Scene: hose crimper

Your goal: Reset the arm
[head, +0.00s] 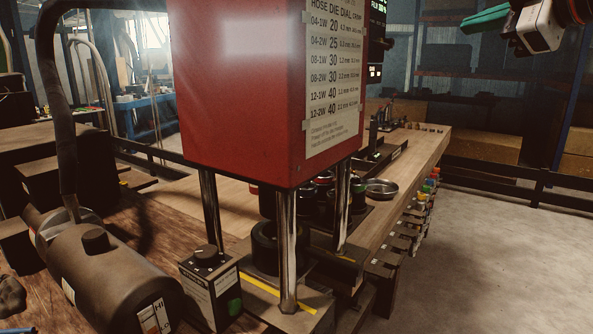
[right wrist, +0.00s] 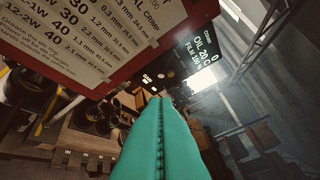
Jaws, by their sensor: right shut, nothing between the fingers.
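My right gripper (head: 470,24) is at the top right corner of the head view, with its teal fingers pointing left. Its fingers are shut together with nothing between them, and they also fill the lower middle of the right wrist view (right wrist: 157,102). The gripper is in the air to the right of the red hose crimper (head: 232,100), apart from it. The crimper also shows at the upper left of the right wrist view (right wrist: 150,60). My left gripper is not in view.
The crimper stands on metal posts on a wooden bench (head: 425,151). A control box (head: 210,285) and a dark motor cylinder (head: 110,280) sit at its left. The floor (head: 500,250) at the right is clear.

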